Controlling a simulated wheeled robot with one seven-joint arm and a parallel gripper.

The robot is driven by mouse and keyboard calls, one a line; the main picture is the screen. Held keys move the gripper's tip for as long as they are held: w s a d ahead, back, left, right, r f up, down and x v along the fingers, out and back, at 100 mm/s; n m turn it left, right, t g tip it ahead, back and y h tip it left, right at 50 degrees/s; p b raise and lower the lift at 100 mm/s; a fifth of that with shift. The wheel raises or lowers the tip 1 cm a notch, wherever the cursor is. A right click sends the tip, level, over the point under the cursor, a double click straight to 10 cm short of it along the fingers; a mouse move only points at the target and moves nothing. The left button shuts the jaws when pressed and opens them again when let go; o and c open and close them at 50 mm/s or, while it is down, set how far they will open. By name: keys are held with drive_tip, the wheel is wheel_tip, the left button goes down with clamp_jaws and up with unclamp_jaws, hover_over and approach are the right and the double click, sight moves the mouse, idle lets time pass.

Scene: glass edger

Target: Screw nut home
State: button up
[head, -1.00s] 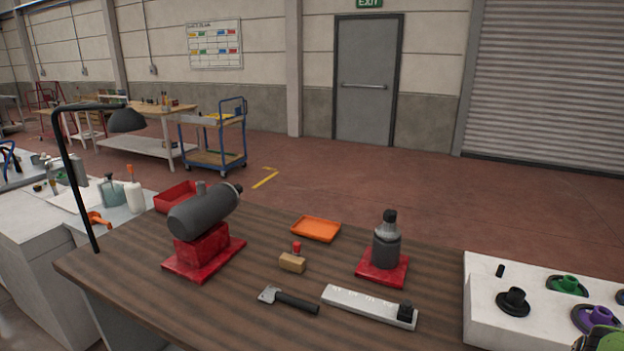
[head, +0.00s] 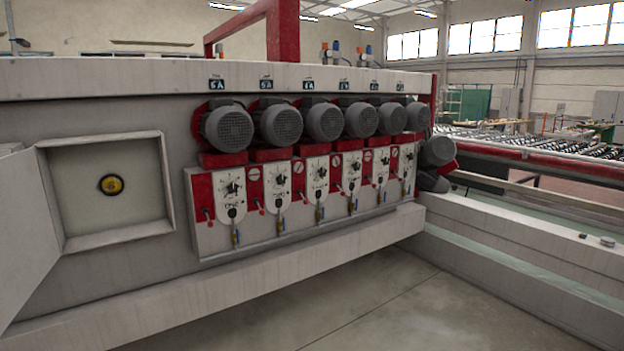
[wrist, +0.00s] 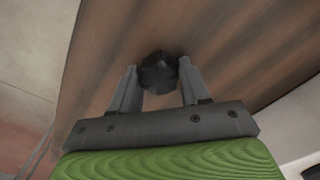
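In the wrist view my gripper (wrist: 158,75) has its two grey fingers on either side of a dark, faceted, nut-like piece (wrist: 159,73). The fingers appear to close on its sides, near their tips. Brown wood grain, like the bench top (wrist: 230,45), lies behind it. In the head view a square recess (head: 80,225) in the grey machine (head: 75,110) stands open, its door (head: 25,235) swung to the left. A round yellow-and-black part (head: 111,184) sits in its back wall. My gripper does not show in the head view.
A row of several grey motors (head: 323,122) with red mounts, dial panels and small levers projects right of the recess. A ledge (head: 250,285) runs below them. The floor (head: 370,305) in front is clear. A roller conveyor (head: 540,145) lies at the far right.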

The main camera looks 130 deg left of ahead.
drive_tip(key=shift+c, duration=1.3)
wheel_tip(320, 180, up, 7)
drive_tip(key=p, duration=0.5)
drive_tip(key=shift+r+p, duration=0.1)
drive_tip(key=shift+p, duration=0.25)
